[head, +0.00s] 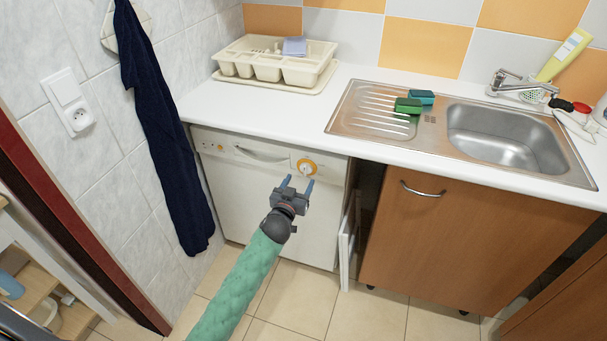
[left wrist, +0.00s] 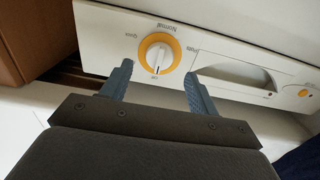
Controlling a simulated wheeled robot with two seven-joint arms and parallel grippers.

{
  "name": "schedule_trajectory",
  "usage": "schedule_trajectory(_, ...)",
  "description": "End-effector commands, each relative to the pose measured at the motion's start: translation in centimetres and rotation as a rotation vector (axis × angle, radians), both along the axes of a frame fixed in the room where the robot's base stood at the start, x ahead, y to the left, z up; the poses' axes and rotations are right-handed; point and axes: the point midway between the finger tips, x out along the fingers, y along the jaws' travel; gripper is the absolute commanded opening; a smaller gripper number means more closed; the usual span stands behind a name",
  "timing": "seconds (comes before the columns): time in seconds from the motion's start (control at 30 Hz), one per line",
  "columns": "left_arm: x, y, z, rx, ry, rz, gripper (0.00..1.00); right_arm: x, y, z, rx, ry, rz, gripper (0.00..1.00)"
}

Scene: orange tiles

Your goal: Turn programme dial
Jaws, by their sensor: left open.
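The programme dial (head: 306,168) is a white knob in an orange ring on the front panel of a white dishwasher (head: 245,205) under the counter. In the left wrist view the dial (left wrist: 157,55) shows large, with "Normal", "Quick" and "Pots" lettering around it; its pointer line sits toward the bottom, by a short label. My left gripper (head: 297,184) is open and empty, just in front of and below the dial in the head view. In the left wrist view its fingers (left wrist: 158,80) lie to either side of the dial's lower part, apparently not touching it. My right gripper is not in view.
A recessed handle (left wrist: 235,72) and an orange-ringed button (left wrist: 304,92) are on the same panel. A dark towel (head: 165,130) hangs at left. A wooden cabinet (head: 445,240) stands right of the dishwasher. The counter (head: 230,105) holds a dish rack (head: 275,65) and a sink (head: 505,135).

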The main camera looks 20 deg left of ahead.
Motion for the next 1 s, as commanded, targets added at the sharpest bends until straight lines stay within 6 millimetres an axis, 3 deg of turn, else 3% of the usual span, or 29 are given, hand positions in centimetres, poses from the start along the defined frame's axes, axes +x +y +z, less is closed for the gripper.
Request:
schedule_trajectory(0.3, 3.8, -0.2, 0.1, 0.001, 0.001, 0.000, 0.60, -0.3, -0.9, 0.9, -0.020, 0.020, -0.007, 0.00)
schedule_trajectory(0.73, 4.5, -0.2, 0.0, 0.001, 0.001, 0.000, 0.60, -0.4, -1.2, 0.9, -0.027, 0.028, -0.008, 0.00)
schedule_trajectory(0.93, 4.5, -0.2, 0.0, 0.001, 0.001, 0.000, 0.21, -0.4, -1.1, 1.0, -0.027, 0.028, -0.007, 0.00)
schedule_trajectory(1.0, 4.5, -0.2, 0.0, 0.001, 0.001, 0.000, 0.17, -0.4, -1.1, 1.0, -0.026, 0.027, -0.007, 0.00)
